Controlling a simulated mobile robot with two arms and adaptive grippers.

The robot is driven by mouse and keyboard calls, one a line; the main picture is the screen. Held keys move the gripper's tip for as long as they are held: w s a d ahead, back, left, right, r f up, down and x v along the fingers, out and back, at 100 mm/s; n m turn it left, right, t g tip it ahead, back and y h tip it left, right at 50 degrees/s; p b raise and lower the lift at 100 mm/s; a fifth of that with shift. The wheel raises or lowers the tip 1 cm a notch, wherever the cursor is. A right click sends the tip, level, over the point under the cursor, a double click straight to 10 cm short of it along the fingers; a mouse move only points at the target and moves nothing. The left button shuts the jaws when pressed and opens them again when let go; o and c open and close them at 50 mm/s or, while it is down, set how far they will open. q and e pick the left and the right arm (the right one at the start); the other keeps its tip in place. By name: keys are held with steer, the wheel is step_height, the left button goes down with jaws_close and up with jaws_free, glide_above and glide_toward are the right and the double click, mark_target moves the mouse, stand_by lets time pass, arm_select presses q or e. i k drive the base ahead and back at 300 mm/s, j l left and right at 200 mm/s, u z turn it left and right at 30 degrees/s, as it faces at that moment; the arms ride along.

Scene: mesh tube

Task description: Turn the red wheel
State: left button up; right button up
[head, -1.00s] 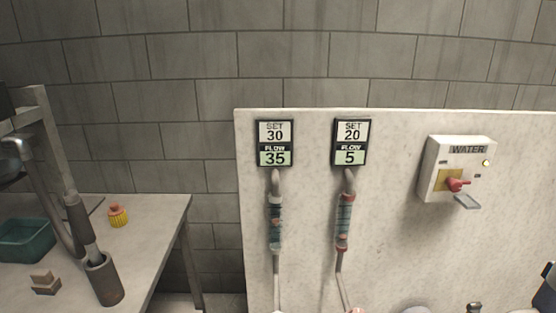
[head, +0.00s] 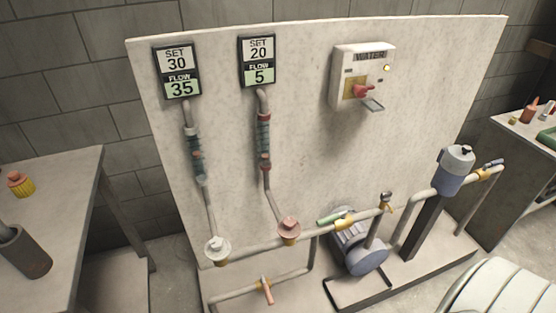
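A dull red wheel (head: 289,228) sits on the horizontal pipe below the right flow tube (head: 264,140), whose sign (head: 258,62) reads SET 20, FLOW 5. A white wheel (head: 217,247) sits to its left, below the left flow tube (head: 195,155), whose sign (head: 178,72) reads SET 30, FLOW 35. A WATER box (head: 350,78) with a red switch handle (head: 364,91) and a yellow lit lamp is on the panel. Neither of my grippers is in view.
A blue-grey pump (head: 362,252) and a grey canister (head: 454,168) stand right of the wheels. A red-handled valve (head: 266,288) is on the lower pipe. A table (head: 62,205) is at left, another (head: 530,145) at right. A white ribbed object (head: 500,290) is at bottom right.

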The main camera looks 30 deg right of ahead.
mark_target(290, 228)
steer(key=z, duration=1.1)
